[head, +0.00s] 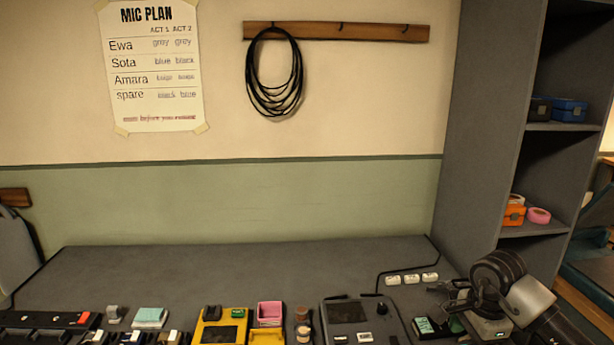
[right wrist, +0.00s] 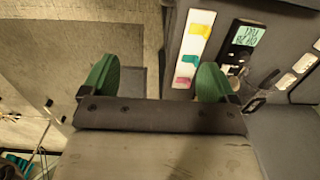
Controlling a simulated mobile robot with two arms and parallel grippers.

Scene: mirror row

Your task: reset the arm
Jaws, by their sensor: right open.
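My right gripper (right wrist: 156,78) shows in the right wrist view with its two green fingertips wide apart and nothing between them. Below the tips in that view are a grey surface and a dark panel edge. A white card with coloured patches (right wrist: 195,40) and a small device with a lit display (right wrist: 245,38) lie beyond the right fingertip. In the head view a dark and beige jointed arm part (head: 505,290), which looks like mine, stands at the lower right over the desk's right end. My left gripper is not in view.
The grey desk (head: 240,265) is bare along its back. Along its front are a yellow device (head: 222,328), a pink box (head: 269,312) and a dark console (head: 350,312). A tall grey shelf (head: 480,120) rises at the right. Cable coils (head: 275,105) hang on the wall.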

